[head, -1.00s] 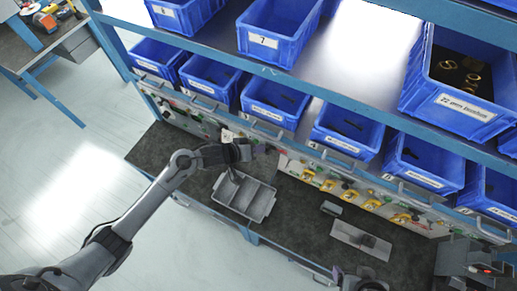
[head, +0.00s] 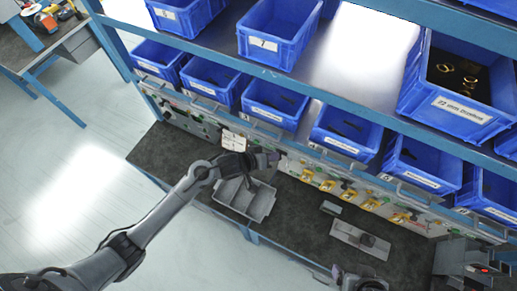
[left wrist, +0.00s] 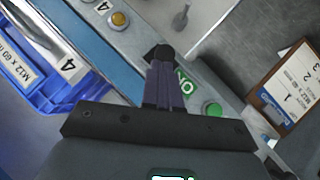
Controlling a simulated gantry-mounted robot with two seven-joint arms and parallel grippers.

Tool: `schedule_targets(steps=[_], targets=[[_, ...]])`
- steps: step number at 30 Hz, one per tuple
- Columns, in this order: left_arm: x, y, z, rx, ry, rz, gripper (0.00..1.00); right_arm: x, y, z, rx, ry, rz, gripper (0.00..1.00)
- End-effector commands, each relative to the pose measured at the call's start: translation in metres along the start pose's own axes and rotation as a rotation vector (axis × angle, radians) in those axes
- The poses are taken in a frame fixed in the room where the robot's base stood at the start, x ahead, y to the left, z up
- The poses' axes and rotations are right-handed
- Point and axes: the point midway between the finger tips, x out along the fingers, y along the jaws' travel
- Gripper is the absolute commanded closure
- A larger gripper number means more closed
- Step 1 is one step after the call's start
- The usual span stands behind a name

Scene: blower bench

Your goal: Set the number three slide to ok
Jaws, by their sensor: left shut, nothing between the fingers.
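My left gripper (head: 270,160) is at the control panel along the back of the bench, its fingers together and empty. I cannot make out a number three mark on the panel, and the fingers hide part of the knob's slot. My right gripper does not show clearly.
A green button (left wrist: 212,110) is right of the fingers. A card (left wrist: 287,85) on a clipboard lies at the right of the wrist view. A grey divided tray (head: 262,205) stands below my left arm. Blue bins (head: 275,104) sit on the shelf above the panel.

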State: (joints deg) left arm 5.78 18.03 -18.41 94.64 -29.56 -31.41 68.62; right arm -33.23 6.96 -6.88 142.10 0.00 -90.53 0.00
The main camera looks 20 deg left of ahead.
Motion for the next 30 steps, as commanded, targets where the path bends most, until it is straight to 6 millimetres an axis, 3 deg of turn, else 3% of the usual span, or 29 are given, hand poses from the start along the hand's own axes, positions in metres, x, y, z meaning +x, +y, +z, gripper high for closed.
schedule_targets(steps=[10, 17, 23, 24, 30], targets=[[-0.002, 0.001, -0.002, 0.0, 0.0, 0.0, 1.0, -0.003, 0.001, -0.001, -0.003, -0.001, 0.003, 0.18], [-0.014, 0.006, -0.014, 0.002, -0.002, 0.0, 1.0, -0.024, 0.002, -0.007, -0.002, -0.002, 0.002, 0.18], [-0.03, 0.012, -0.03, 0.002, -0.004, 0.001, 1.0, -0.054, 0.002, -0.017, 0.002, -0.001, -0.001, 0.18], [-0.035, 0.006, -0.024, 0.004, -0.003, 0.001, 1.0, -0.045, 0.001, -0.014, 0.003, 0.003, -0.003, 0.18], [-0.076, 0.006, -0.024, 0.006, -0.002, 0.002, 1.0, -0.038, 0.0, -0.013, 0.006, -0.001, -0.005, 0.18]])
